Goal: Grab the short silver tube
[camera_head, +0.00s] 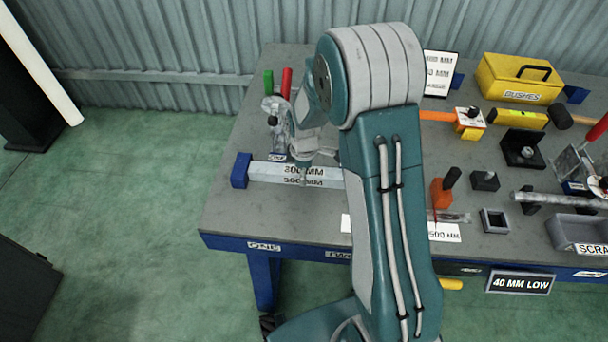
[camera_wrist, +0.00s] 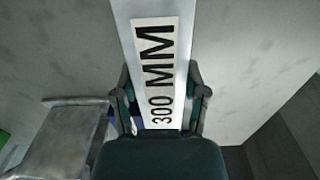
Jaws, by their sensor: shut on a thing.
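A silver square tube (camera_head: 265,169) labelled 300 MM lies near the left end of the grey workbench, its left end at a blue block (camera_head: 241,170). My arm hides its right end. My gripper (camera_head: 304,168) is over the tube, pointing down. In the wrist view, the tube (camera_wrist: 128,12) runs between the two fingers of my gripper (camera_wrist: 162,92), which are shut on it from both sides. Whether the tube is clear of its rest cannot be told.
A clamp (camera_head: 274,112) with red and green handles stands behind the tube. To the right are a yellow box (camera_head: 519,79), a mallet (camera_head: 557,115), a long silver tube (camera_head: 540,198) and a scrap bin (camera_head: 575,228). The bench's front left is mostly clear.

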